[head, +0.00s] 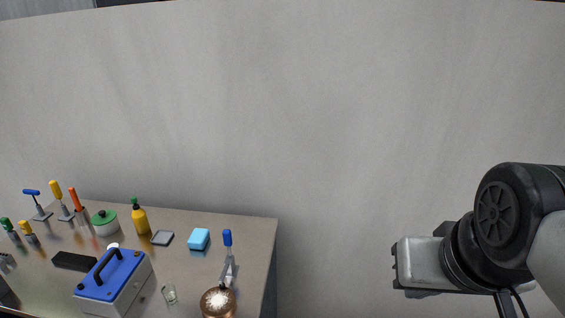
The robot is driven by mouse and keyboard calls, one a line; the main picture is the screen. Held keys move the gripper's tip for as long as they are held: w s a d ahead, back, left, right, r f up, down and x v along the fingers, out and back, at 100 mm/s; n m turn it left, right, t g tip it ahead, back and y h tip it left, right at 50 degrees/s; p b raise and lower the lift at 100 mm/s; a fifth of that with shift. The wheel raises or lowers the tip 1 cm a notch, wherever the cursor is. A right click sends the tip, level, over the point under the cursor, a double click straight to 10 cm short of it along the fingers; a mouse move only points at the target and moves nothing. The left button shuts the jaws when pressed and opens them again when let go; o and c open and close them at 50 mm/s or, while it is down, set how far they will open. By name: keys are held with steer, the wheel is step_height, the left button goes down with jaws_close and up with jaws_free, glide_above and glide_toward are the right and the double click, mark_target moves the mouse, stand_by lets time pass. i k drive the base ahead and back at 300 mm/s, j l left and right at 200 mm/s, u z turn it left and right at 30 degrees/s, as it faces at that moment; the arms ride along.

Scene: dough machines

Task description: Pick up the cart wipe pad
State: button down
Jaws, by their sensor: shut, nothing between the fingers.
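A small light blue pad (199,239) lies on the metal cart top near its right side; it looks like the wipe pad. A flat dark grey square (162,238) lies just to its left, apart from it. My gripper (397,268) is at the right of the head view, well to the right of the cart and away from the pad. It is shut and empty, its finger end facing left. Nothing hides the blue pad.
The cart top (255,240) also holds a yellow bottle (140,219), a blue-lidded box (113,277), a small glass (169,293), a blue-handled tool (228,252) and a copper bowl (218,302). Several tools stand at left. Free space lies between cart and gripper.

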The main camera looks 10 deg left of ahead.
mark_target(199, 239)
steer(key=i+u, duration=0.15)
steer(key=u, duration=1.2)
steer(key=k, duration=0.15)
steer(key=k+z, duration=0.5)
steer(key=z, duration=0.15)
steer(key=i+j+z, duration=0.1)
steer(key=j+z, duration=0.4)
steer(key=z, duration=0.15)
steer(key=i+j, duration=0.1)
steer(key=j, duration=1.25)
steer(key=i+j, duration=0.15)
steer(key=j, duration=0.55)
steer(key=i+j, duration=0.1)
steer(key=j, duration=0.6)
